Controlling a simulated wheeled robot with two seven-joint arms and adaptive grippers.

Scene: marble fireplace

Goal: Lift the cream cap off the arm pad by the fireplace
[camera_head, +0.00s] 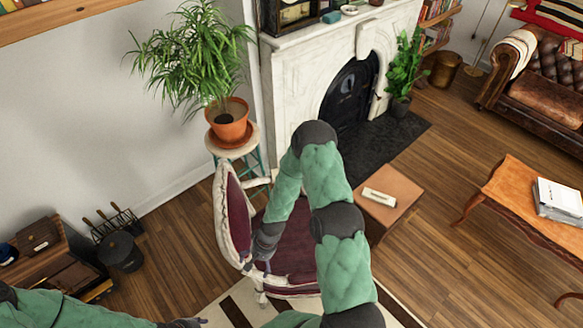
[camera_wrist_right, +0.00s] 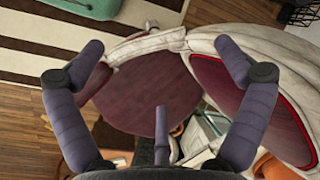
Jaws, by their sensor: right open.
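The armchair has a cream carved frame and a burgundy seat (camera_head: 292,242); the seat also shows in the right wrist view (camera_wrist_right: 150,90). A burgundy arm pad (camera_wrist_right: 97,80) shows at the left in that view, partly behind a finger. I cannot make out a separate cream cap against the cream frame (camera_wrist_right: 148,47). My right gripper (camera_head: 259,265) is over the chair's near side; in the wrist view its fingers (camera_wrist_right: 160,58) are wide apart with nothing held. My left gripper (camera_head: 190,323) is at the bottom edge, partly cut off.
A potted plant (camera_head: 230,128) stands on a stool behind the chair. The marble fireplace (camera_head: 305,75) is beyond. A brown box (camera_head: 393,184) with a small cream item on top stands right of the chair. An orange wooden table (camera_head: 510,190) is farther right, with open floor between.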

